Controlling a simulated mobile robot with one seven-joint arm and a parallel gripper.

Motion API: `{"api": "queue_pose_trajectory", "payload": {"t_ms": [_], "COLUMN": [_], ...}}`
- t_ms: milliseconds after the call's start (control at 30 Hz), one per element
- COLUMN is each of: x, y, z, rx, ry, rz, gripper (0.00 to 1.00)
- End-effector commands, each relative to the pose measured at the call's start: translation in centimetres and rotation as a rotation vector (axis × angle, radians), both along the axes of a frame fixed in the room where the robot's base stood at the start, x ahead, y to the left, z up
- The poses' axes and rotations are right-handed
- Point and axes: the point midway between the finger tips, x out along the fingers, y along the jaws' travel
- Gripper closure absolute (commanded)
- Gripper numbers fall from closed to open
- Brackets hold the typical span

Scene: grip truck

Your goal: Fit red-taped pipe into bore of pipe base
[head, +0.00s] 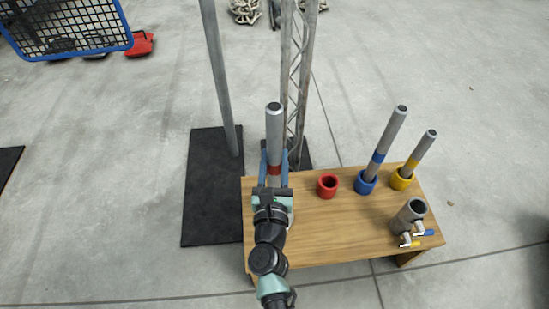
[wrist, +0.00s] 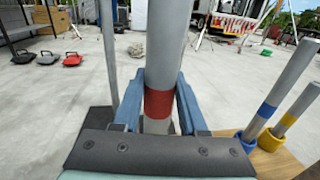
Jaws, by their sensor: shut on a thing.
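The red-taped pipe (head: 274,135) is grey with a red band, and it stands roughly upright in my gripper (head: 274,172). The gripper's blue fingers are shut on it around the red band. In the wrist view the pipe (wrist: 166,50) rises between the fingers of my gripper (wrist: 160,105). A grey metal pipe base (head: 409,214) with an open bore lies tilted at the right front of the wooden table (head: 320,225). The held pipe is at the table's left side, well apart from that base. Its lower end is hidden behind my gripper.
An empty red cup (head: 327,185) stands on the table. A blue-taped pipe (head: 385,145) leans in a blue cup (head: 366,182), and a yellow-taped pipe (head: 419,153) leans in a yellow cup (head: 403,179). A post (head: 221,80) and a lattice truss (head: 298,85) stand behind.

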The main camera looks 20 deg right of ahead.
Motion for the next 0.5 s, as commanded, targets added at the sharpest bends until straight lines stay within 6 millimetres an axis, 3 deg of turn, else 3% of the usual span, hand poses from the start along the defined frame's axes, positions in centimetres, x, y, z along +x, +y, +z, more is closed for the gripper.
{"api": "queue_pose_trajectory", "payload": {"t_ms": [500], "x": [0.0], "y": [0.0], "z": [-1.1], "rx": [0.000], "ry": [-0.003], "rz": [-0.001], "gripper": [1.00]}}
